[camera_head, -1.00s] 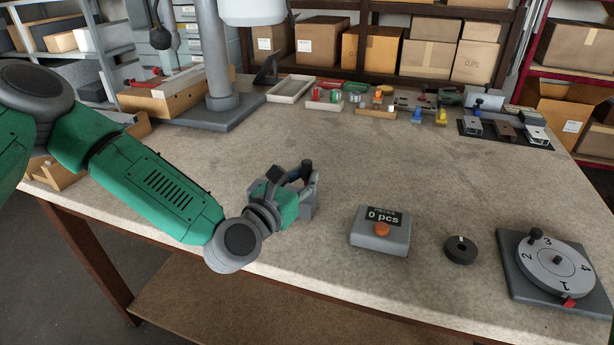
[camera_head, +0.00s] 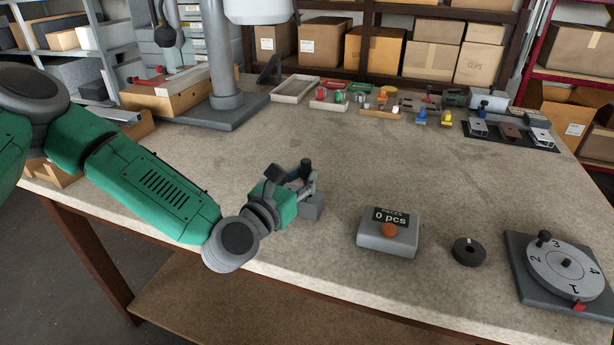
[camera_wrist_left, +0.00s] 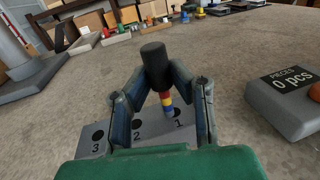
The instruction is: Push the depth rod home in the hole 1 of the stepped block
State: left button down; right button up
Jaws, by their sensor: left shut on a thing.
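The depth rod has a black cylindrical head (camera_wrist_left: 154,64) and red, yellow and blue bands below it. Its black head also shows in the head view (camera_head: 306,168). My left gripper (camera_wrist_left: 160,84) is shut on the rod, which stands nearly upright. The grey stepped block (camera_head: 312,208) sits on the table under the gripper. In the left wrist view its holes marked 3, 2 and 1 show on the block's top (camera_wrist_left: 113,139). The rod's lower end is at hole 1, with the bands visible above it; the exact depth cannot be told. My right gripper is not in view.
A grey counter box (camera_head: 388,240) reading 0 pcs stands right of the block. A black ring-shaped knob (camera_head: 468,252) and a numbered dial (camera_head: 560,268) lie farther right. Small parts and trays line the back. The table's middle is clear.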

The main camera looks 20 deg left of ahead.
pick_arm(q)
jog(key=shift+a+f, duration=0.1)
jog(key=shift+a, duration=0.25)
jog(key=shift+d, duration=0.55)
jog(key=shift+a+b, duration=0.3)
jog(key=shift+b, duration=0.15)
jog(key=shift+d, duration=0.15)
jog(key=shift+d, duration=0.1)
jog(key=shift+f+b, duration=0.2)
jog(key=shift+b, duration=0.1)
